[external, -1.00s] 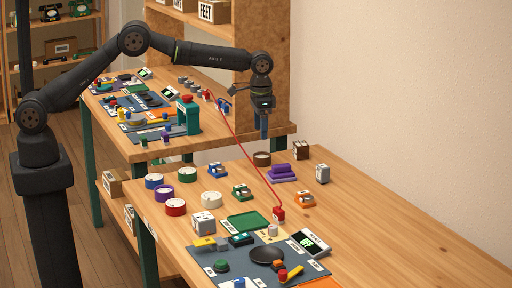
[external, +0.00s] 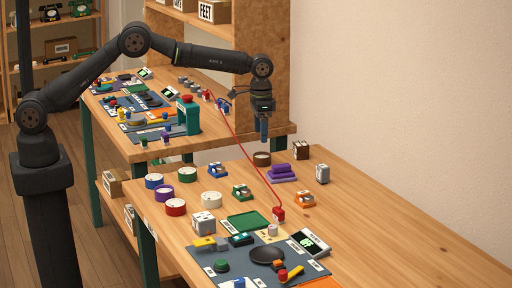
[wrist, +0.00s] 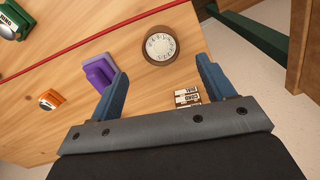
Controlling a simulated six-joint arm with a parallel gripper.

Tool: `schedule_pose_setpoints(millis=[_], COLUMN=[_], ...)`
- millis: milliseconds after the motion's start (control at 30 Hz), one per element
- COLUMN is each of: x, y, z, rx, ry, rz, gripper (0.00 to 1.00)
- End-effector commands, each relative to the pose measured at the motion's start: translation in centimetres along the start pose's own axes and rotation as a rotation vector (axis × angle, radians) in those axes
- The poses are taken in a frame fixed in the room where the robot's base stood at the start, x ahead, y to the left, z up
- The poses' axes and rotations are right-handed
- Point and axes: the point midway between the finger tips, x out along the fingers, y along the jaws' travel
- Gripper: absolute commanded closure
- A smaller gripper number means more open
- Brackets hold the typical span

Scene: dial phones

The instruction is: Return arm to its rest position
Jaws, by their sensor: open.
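My gripper (external: 263,130) hangs from my outstretched arm near the far edge of the front table, with its fingers pointing down. In the wrist view, its two blue fingers (wrist: 160,88) are spread apart with nothing held between them. Beyond the fingers lie a brown dial ring (wrist: 160,46) with a white face and a purple stacked block (wrist: 98,72). The dial ring (external: 262,158) and the purple block (external: 282,173) also show on the front table in the external view, below my gripper and apart from it.
A red cord (external: 240,150) runs from the rear table to a red plug (external: 278,215) on the front table (external: 400,235). Several coloured dial rings, a green tray (external: 247,221) and a dark mat with parts stand there. A wooden shelf post (external: 283,75) rises behind my gripper.

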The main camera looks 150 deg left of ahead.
Motion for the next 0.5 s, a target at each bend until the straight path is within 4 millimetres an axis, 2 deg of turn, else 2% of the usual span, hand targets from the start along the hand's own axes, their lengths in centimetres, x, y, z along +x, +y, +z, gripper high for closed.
schedule_pose_setpoints(millis=[100,400,500], x=[2.6,8.4,6.2], y=[0.0,0.0,0.0], z=[0.0,0.1,-0.1], rx=[0.0,0.0,0.0], ry=[-0.003,-0.002,0.005], rz=[0.0,0.0,0.0], gripper=[0.25,0.25,0.25])
